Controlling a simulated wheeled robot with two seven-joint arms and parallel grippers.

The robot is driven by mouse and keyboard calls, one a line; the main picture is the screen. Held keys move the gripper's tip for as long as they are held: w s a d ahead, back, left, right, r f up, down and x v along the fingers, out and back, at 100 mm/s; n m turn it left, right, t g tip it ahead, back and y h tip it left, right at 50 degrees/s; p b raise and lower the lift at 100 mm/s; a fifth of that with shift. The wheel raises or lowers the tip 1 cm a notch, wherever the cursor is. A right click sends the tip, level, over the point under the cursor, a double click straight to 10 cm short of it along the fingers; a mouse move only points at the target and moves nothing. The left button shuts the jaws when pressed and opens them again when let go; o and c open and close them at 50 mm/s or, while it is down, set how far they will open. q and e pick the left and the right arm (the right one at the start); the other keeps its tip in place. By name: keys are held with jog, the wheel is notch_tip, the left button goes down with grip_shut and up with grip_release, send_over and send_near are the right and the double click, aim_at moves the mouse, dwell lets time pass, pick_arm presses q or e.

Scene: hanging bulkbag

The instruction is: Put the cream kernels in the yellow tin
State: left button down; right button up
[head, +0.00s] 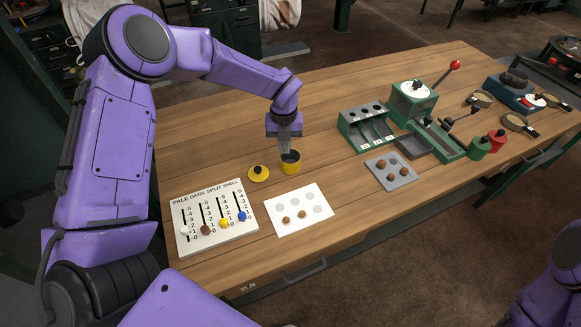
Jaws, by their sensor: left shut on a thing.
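The yellow tin (290,167) stands open on the bench, its dark mouth facing up. Its yellow lid (259,174) with a dark knob lies just left of it. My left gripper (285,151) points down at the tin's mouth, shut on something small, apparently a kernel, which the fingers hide. A white card (286,205) with grey round spots lies in front of the tin. I cannot see into the tin. My right gripper is out of view.
A white slider board (214,246) labelled pale, dark, split and shell stands at the left. A grey plate (403,184) with several brown nuts lies right of the card. Behind it are a green bin rack (349,132) and a green lever machine (410,105). Bare wood lies between.

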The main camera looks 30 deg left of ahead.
pick_arm(q)
jog(key=shift+f, duration=0.25)
jog(key=c, duration=1.2)
grip_release()
notch_tip(320, 180, up, 11)
jog(key=shift+f+b, duration=0.2)
jog(key=shift+b, duration=0.8)
